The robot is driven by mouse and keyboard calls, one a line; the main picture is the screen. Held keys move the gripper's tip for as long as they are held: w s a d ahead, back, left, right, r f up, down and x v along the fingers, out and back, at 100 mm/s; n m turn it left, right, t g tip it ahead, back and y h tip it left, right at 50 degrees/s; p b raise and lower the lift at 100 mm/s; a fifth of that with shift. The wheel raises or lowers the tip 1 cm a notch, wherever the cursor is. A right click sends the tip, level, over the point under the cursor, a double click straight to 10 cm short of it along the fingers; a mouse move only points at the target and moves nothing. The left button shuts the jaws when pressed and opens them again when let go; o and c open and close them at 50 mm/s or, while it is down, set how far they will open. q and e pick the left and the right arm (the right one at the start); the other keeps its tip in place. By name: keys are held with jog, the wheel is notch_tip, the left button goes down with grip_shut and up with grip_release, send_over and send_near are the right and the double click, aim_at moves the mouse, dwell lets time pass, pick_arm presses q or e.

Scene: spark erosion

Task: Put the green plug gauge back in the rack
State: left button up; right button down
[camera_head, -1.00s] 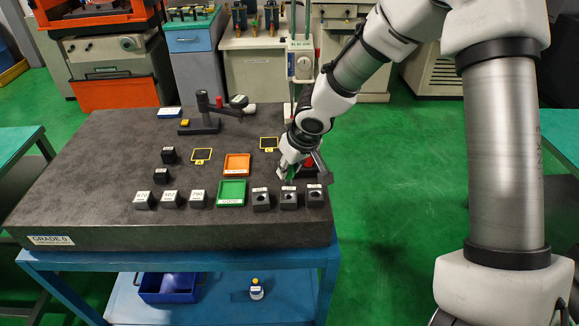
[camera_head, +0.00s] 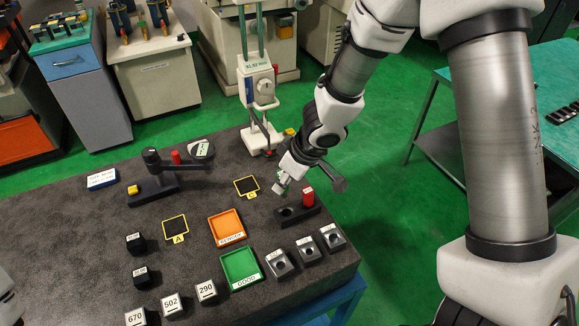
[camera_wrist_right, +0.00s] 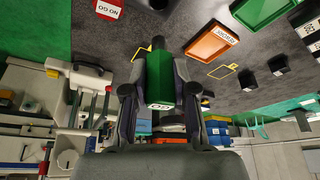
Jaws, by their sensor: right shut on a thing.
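My right gripper (camera_head: 281,185) is shut on the green plug gauge (camera_head: 284,178), above the slab just behind and left of the rack. In the right wrist view the gauge (camera_wrist_right: 160,75) sits between both fingers, its white "GO" label facing the camera. The rack (camera_head: 287,217) is a low black block near the slab's right edge. Its left hole is empty, and a red gauge (camera_head: 308,197) stands upright in its right end. The red gauge's "NO GO" label (camera_wrist_right: 109,10) shows at the top of the wrist view. My left gripper is out of view.
A green tray (camera_head: 241,268) and an orange tray (camera_head: 227,228) lie left of the rack. Several dark blocks with holes (camera_head: 306,249) stand in front. A height gauge (camera_head: 261,90) stands behind the gripper. Bare slab lies around the yellow-framed square marked C (camera_head: 247,186).

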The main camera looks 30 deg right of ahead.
aim_at(286, 194)
jog(key=shift+w+f, duration=0.1)
jog(key=shift+f, duration=0.05)
jog(key=f+b, duration=0.4)
jog(key=b, duration=0.1)
jog(key=shift+s+d+f, duration=0.1)
jog(key=shift+s+f, duration=0.15)
jog(key=shift+s, duration=0.05)
jog(key=shift+s+f+b, duration=0.1)
jog(key=shift+f+b, duration=0.15)
jog(key=shift+b, duration=0.15)
jog(key=shift+s+d+f, duration=0.15)
jog(key=shift+s, duration=0.05)
jog(key=shift+w, duration=0.15)
